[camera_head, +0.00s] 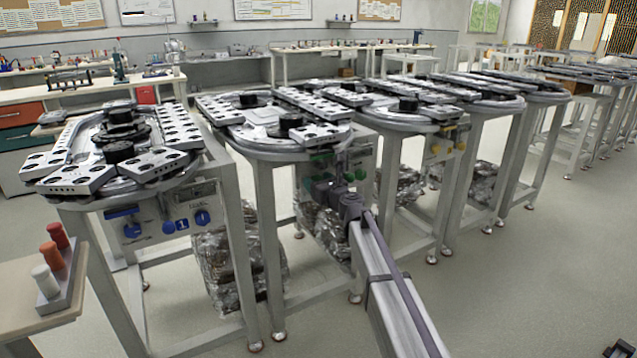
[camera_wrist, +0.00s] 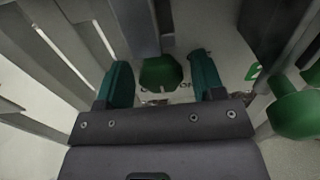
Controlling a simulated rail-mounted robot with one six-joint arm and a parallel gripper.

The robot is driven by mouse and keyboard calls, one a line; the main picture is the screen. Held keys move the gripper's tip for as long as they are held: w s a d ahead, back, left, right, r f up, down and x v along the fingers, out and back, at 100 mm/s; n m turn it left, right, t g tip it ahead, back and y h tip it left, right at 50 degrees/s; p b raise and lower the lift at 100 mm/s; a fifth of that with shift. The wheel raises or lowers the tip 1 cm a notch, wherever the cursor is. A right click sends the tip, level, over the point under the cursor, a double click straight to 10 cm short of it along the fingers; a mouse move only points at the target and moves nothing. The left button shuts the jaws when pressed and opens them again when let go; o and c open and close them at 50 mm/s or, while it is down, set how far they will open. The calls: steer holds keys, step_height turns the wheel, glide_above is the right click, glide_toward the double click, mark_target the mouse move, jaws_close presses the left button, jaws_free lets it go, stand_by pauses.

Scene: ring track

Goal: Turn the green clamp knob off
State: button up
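In the wrist view a dark green knob (camera_wrist: 160,72) sits between the two teal fingers of my gripper (camera_wrist: 161,64). The fingers are apart, with a visible gap on each side of the knob, so my gripper is open. Part of a label (camera_wrist: 183,86) shows behind the knob, mostly hidden, so I cannot read which control it is. In the head view my gripper (camera_head: 324,188) is at the front panel of the second ring-track table (camera_head: 263,152). Green knobs (camera_head: 354,176) show just right of it there; my arm and gripper hide much of the panel.
Another, larger-looking green knob (camera_wrist: 296,112) stands close to the right of my gripper in the wrist view. In the head view a table with blue knobs (camera_head: 169,227) stands left, and one with yellow knobs (camera_head: 435,149) right. Open floor lies at the lower right.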

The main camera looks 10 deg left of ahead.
steer(key=c, duration=0.8)
steer(key=shift+n, duration=0.4)
steer(key=n, duration=1.2)
steer(key=shift+s+a+f+n, duration=0.15)
steer(key=shift+n, duration=2.45)
